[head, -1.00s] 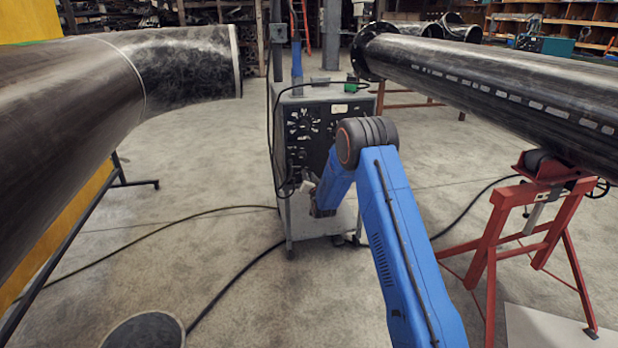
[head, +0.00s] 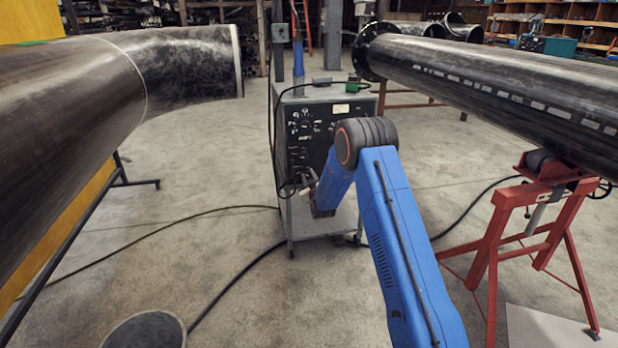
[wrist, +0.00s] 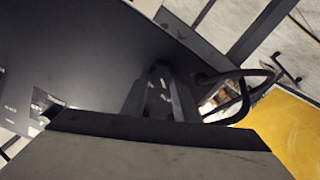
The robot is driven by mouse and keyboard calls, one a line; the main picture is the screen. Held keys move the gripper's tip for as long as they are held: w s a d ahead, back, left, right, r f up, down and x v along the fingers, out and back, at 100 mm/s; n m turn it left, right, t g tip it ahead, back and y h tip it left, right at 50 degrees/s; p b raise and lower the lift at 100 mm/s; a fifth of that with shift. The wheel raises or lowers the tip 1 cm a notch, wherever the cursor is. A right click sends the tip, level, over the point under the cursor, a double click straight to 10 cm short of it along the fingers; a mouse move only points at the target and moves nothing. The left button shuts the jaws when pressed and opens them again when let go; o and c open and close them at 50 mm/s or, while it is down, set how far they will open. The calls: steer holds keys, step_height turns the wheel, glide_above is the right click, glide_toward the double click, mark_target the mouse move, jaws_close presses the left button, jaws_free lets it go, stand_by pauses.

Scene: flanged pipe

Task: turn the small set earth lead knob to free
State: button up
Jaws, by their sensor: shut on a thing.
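The welding set (head: 319,115) is a grey cabinet with a dark front panel, at the middle of the head view. My gripper (head: 308,182) is at the lower left of this panel, beside the cable ends. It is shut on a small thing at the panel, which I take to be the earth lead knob. The knob itself is hidden by the jaws, so its pointer and setting cannot be read. In the wrist view my gripper (wrist: 158,97) shows dark against the dark panel (wrist: 75,50), with white lettering at the left.
Black leads (wrist: 243,92) loop close beside the jaws in the wrist view. A large pipe elbow (head: 185,68) is at the left. A flanged pipe (head: 480,75) on a red stand (head: 485,240) is at the right. Cables cross the open concrete floor.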

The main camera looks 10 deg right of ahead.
steer(key=n, duration=0.6)
steer(key=shift+a+f+n, duration=0.2)
steer(key=shift+f+n, duration=0.05)
steer(key=shift+n, duration=0.05)
stand_by(0.5)
steer(key=o, duration=1.1)
steer(key=shift+c, duration=0.2)
steer(key=s, duration=1.7)
steer(key=shift+s, duration=0.2)
